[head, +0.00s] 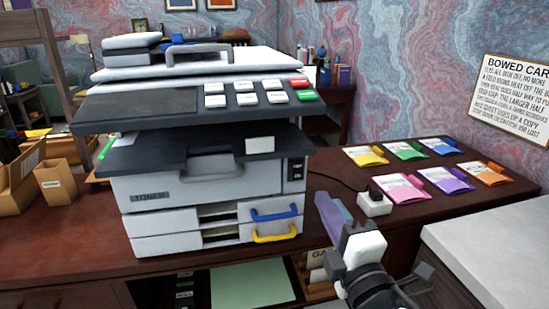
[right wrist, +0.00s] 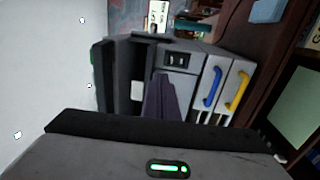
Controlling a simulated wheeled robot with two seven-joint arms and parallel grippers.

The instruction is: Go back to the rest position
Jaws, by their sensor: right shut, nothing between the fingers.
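My right gripper (head: 330,215) is raised in front of the desk, right of the copier, with its fingers together and nothing held. In the right wrist view its dark fingers (right wrist: 163,105) point toward the side of the copier and look apart from it, though the gap is hard to judge. The grey and white copier (head: 210,185) stands on the desk (head: 60,245). Its blue handle (head: 276,213) and yellow handle (head: 274,234) are on the lower drawers; they also show in the right wrist view. My left gripper is not in view.
A white power box (head: 374,204) with a black plug sits right of the copier. Several coloured packets, such as the pink one (head: 405,190), lie at the desk's right. Cardboard boxes (head: 55,183) stand at the left. A pale surface (head: 490,245) fills the lower right.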

